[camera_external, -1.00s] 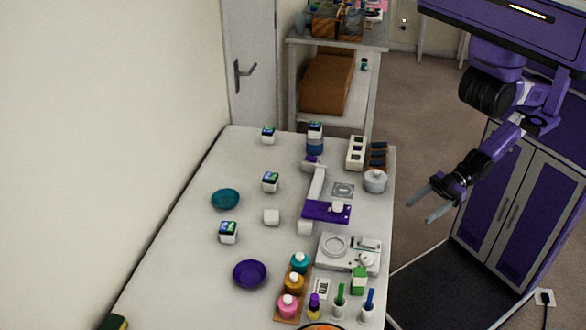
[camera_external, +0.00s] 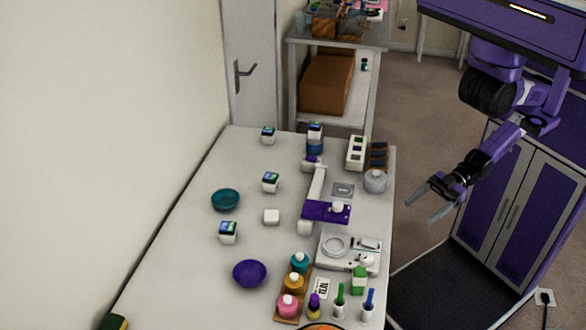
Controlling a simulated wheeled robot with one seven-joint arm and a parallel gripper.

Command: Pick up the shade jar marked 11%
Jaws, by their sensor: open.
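My gripper (camera_external: 424,204) is open and empty. It hangs in the air to the right of the white table, beyond its right edge and apart from everything on it. No marking that reads 11% can be made out. Small bottles that may be shade jars stand in a wooden rack near the front: teal (camera_external: 299,262), orange (camera_external: 293,282) and pink (camera_external: 288,305). A lidded grey-white pot (camera_external: 375,181) stands at the right edge, nearest my gripper. I cannot tell which one is the 11% jar.
The white table (camera_external: 190,275) also holds a teal bowl (camera_external: 225,200), a purple bowl (camera_external: 249,273), a purple-and-white stand (camera_external: 318,211) and a scale (camera_external: 336,247). Several small cubes with screens stand about. A shelf (camera_external: 290,75) is behind.

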